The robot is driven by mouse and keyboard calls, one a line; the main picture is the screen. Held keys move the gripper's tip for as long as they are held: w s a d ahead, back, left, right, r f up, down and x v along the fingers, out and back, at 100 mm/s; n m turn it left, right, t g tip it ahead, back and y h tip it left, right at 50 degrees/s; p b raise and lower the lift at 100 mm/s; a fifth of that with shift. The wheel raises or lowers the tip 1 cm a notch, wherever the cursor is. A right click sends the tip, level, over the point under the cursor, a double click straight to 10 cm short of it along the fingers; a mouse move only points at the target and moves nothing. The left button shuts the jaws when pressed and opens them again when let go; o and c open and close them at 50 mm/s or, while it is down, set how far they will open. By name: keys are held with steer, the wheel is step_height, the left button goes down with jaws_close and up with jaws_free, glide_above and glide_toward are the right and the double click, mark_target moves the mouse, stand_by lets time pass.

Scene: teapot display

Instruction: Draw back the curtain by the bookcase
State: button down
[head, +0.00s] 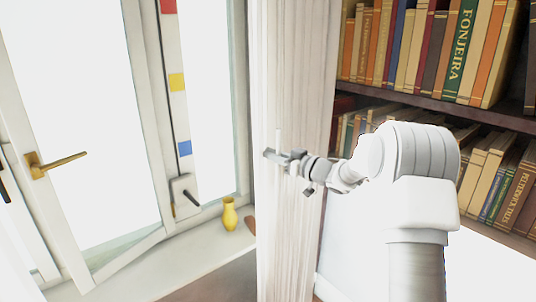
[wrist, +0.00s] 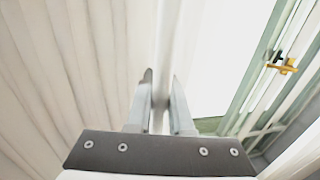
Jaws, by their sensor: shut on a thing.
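A white pleated curtain (head: 297,75) hangs in the middle of the head view, between the window and the bookcase (head: 436,103). My gripper (head: 272,154) is at the curtain's left edge, about halfway up the view, with the arm reaching in from the right. The curtain's lower end is out of view.
The window (head: 75,100) with a brass handle (head: 58,163) is at the left. A yellow vase (head: 229,214) stands on the sill (head: 185,258), left of the curtain. Books fill the shelves at the right. A brass handle also shows in the wrist view (wrist: 286,67).

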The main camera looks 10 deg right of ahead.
steer(key=c, duration=0.8)
jaws_free()
steer(key=b+v, duration=0.2)
steer(key=v, duration=1.5)
steer(key=shift+s+d+b, duration=0.1)
steer(key=shift+s+b, duration=0.05)
steer(key=shift+b, duration=0.15)
